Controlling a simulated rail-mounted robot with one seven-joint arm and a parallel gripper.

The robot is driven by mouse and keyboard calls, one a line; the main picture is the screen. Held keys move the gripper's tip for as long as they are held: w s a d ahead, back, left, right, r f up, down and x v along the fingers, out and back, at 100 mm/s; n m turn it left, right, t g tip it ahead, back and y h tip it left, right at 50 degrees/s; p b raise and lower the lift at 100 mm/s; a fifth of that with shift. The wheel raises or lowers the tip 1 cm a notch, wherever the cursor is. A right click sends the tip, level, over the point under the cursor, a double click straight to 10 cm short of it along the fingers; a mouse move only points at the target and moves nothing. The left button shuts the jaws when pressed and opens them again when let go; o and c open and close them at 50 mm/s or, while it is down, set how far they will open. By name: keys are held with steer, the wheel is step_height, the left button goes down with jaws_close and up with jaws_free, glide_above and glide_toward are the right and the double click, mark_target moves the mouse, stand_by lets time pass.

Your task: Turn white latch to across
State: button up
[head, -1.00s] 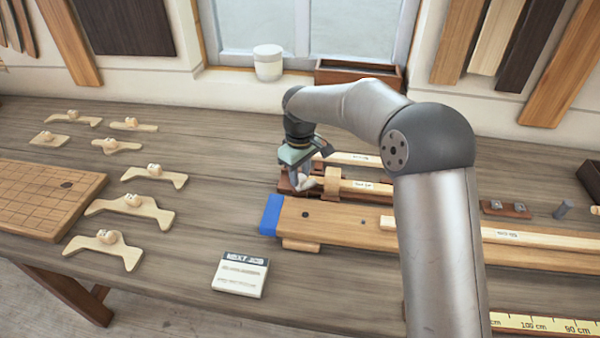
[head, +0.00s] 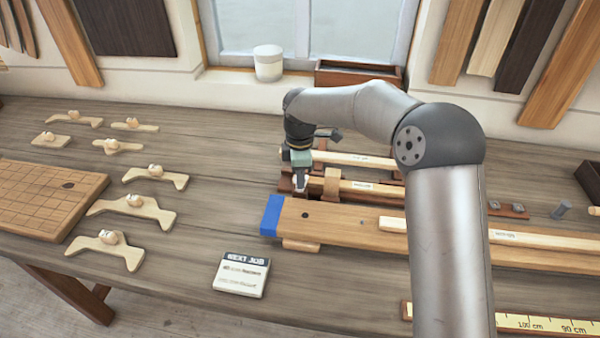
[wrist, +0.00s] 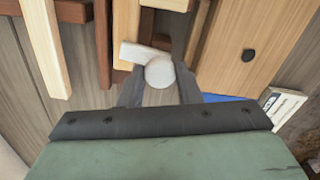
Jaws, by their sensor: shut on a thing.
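The white latch (wrist: 160,71) has a round knob and a flat bar (wrist: 140,53) pointing up and left in the wrist view. My gripper (wrist: 160,90) has a dark finger on each side of the knob and is shut on it. In the head view my gripper (head: 300,186) points down at the left end of the wooden rack, beside a light wooden block (head: 331,184). The latch is mostly hidden there by the fingers.
A thick plank (head: 345,224) with a blue end (head: 271,215) lies just in front of my gripper. Pale strips (head: 362,186) lie along the rack. Several wooden pieces with knobs (head: 133,202) and a card (head: 241,275) lie to the left. Bench between is clear.

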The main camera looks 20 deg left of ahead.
steer(key=shift+n, duration=0.4)
steer(key=o, duration=1)
steer(key=shift+c, duration=0.2)
step_height(320, 180, up, 18)
steer(key=b, duration=0.1)
steer(key=shift+f, duration=0.25)
